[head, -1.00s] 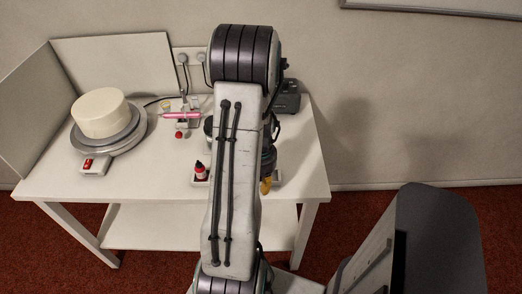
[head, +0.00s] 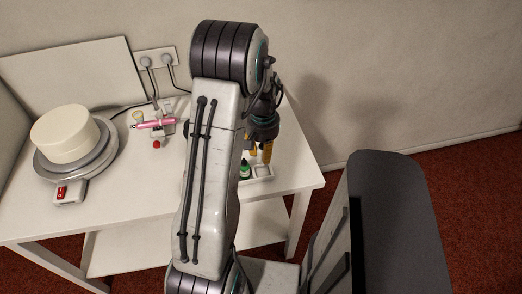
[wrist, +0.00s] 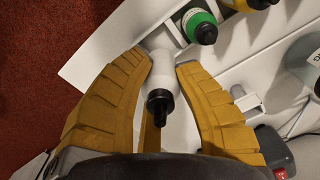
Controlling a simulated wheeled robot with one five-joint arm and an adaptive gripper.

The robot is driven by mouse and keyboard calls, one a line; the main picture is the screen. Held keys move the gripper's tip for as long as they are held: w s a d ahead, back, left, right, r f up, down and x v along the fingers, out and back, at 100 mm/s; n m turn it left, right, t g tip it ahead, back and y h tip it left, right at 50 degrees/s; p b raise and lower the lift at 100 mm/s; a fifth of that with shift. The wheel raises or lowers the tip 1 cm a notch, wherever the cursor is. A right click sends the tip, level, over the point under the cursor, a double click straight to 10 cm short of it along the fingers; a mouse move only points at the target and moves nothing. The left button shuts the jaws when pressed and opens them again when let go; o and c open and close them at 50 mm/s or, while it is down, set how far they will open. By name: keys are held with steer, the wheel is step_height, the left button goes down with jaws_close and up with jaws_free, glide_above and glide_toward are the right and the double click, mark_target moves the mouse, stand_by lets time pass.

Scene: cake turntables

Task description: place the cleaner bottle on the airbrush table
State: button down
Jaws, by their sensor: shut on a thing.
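The cleaner bottle, white with a black cap (wrist: 165,72), is between the yellow fingers of my gripper (wrist: 167,66) in the wrist view. The fingers are closed on its sides. In the head view my gripper (head: 260,152) hangs over the right part of the white airbrush table (head: 138,196), beside a small white tray (head: 262,179); the bottle cannot be made out there. I cannot tell whether its base touches anything. A pink airbrush (head: 155,124) rests on its stand at the back of the table.
The table's front middle is clear; my arm hides part.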

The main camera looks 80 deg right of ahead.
steer(key=shift+f+b, duration=1.45)
steer(key=shift+f, duration=1.35)
steer(key=shift+f, duration=0.3)
steer(key=c, duration=0.9)
jaws_free()
steer(key=shift+c, duration=0.2)
steer(key=shift+r, duration=0.1)
step_height(320, 180, up, 12)
steer(key=shift+f, duration=0.1)
